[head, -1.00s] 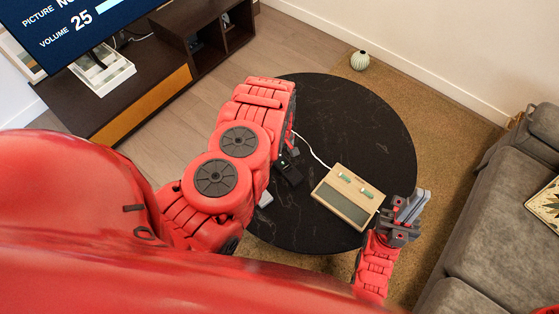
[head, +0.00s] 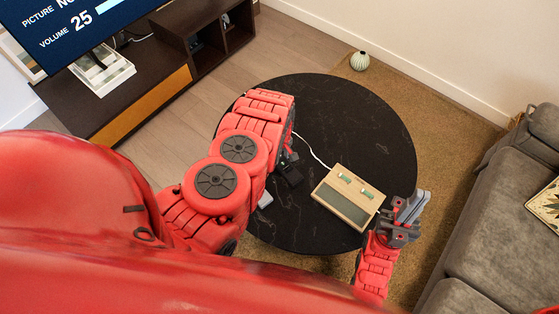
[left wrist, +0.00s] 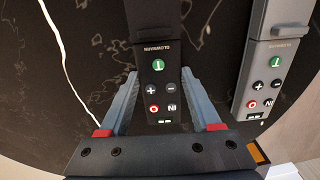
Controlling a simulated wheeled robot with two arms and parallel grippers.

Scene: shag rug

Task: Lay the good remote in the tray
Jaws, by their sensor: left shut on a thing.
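My left gripper (left wrist: 160,105) is shut on a black remote (left wrist: 158,68), one finger on each side. The remote has a green button, plus and minus buttons and a red button. A grey remote (left wrist: 262,85) with similar buttons lies beside it, to the right in the left wrist view. In the head view my left arm hides much of this spot; a dark end of the black remote (head: 290,175) shows. A white tray-like holder (head: 103,72) stands below the TV. My right gripper (head: 408,213) is over the table's right edge; its jaw opening is unclear.
A wooden box (head: 347,197) with two green pieces in slots and a grey panel sits on the round black table (head: 360,120), with a white cord. A small pale object (head: 266,199) lies near my left arm. The table's far part is clear. A grey sofa (head: 500,215) stands right.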

